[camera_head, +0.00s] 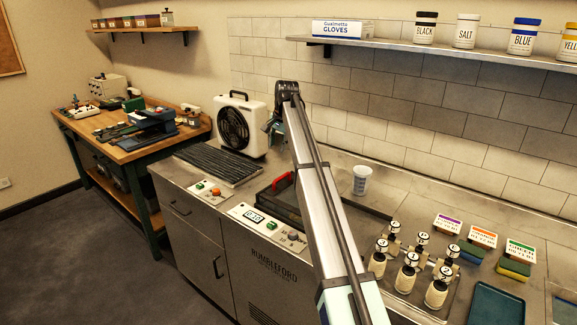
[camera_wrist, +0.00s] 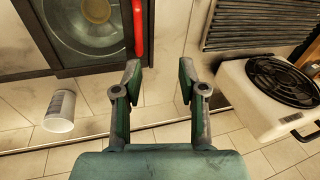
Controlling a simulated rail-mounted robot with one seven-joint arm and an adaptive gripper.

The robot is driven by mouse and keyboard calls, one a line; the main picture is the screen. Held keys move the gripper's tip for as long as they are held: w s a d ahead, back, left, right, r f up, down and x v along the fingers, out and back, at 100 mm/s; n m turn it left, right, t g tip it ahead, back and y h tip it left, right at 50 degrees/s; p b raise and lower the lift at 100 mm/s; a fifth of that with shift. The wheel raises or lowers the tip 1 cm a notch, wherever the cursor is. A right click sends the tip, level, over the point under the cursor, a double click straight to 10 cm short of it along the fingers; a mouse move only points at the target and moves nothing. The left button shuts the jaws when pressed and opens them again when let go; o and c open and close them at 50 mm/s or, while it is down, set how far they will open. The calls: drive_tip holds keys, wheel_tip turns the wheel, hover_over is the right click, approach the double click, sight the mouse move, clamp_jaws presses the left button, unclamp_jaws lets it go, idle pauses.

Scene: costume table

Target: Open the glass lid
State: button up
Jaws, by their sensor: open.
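The glass lid (camera_head: 277,207) lies closed and flat over a dark basin in the steel counter, partly hidden behind my arm. Its red handle (camera_head: 281,182) is at the left edge. In the wrist view the glass lid (camera_wrist: 62,35) is at the upper left, and a round shape shows through it. The red handle (camera_wrist: 138,28) stands along its right edge. My gripper (camera_wrist: 158,77) is open and empty, with its fingers apart from the handle, which is beyond the left fingertip. In the head view my gripper (camera_head: 269,128) is above the counter, mostly hidden by my wrist.
A white fan unit (camera_head: 240,127) and a black slatted rack (camera_head: 220,167) are left of the lid. Several bottles (camera_head: 411,270) stand in a rack at the right. A control panel (camera_head: 265,226) is at the front.

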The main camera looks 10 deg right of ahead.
drive_tip(key=d+r+m+g, duration=0.1)
drive_tip(key=d+r, duration=0.2)
drive_tip(key=d, duration=0.1)
drive_tip(key=p, duration=0.6)
approach(282, 176)
drive_tip(key=x, duration=0.8)
drive_tip(key=shift+w+f, duration=0.1)
drive_tip(key=shift+f, duration=0.15)
clamp_jaws()
